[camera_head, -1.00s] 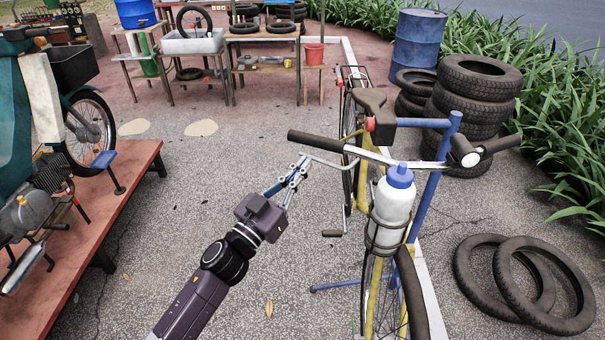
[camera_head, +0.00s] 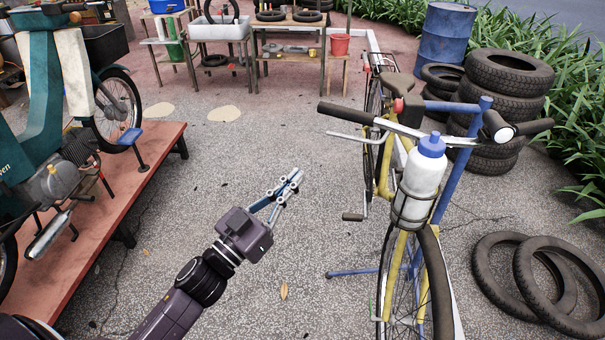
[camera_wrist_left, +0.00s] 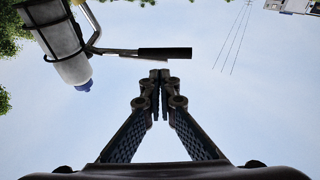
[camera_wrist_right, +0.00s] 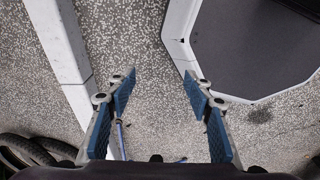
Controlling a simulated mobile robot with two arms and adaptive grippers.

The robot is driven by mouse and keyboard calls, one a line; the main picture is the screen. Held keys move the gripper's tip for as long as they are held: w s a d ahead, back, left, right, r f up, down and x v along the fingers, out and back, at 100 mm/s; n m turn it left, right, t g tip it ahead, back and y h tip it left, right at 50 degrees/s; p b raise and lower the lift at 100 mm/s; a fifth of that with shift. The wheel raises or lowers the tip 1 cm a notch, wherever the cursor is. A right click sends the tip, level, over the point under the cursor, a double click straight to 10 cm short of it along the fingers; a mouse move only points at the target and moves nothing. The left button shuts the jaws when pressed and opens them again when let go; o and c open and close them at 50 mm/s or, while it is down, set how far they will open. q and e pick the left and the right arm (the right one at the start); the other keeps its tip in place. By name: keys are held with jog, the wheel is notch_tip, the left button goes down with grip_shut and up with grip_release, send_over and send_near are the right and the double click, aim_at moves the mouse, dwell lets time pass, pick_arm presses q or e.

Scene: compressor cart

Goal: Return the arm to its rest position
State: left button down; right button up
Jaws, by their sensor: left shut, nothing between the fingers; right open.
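My left gripper (camera_head: 291,182) is in the head view, left of the bicycle (camera_head: 405,180) and apart from it. Its fingers are shut with nothing between them, and they also meet in the left wrist view (camera_wrist_left: 159,78). A white bottle with a blue cap (camera_head: 422,180) sits in a holder at the front of the bicycle. It also shows at the upper left of the left wrist view (camera_wrist_left: 65,45), beside a handlebar grip (camera_wrist_left: 165,53). My right gripper (camera_wrist_right: 158,80) is open and empty above the ground in the right wrist view. It is not in the head view.
A red platform (camera_head: 100,205) with a green motorbike (camera_head: 45,110) stands at the left. Loose tires (camera_head: 560,290) lie at the right, below a tire stack (camera_head: 508,90) and a blue barrel (camera_head: 446,38). A workbench (camera_head: 290,28) is at the back. The ground between platform and bicycle is clear.

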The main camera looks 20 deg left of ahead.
jog(key=shift+s+f, duration=0.15)
jog(key=shift+s, duration=0.85)
jog(key=shift+w, duration=0.1)
jog(key=shift+w, duration=0.1)
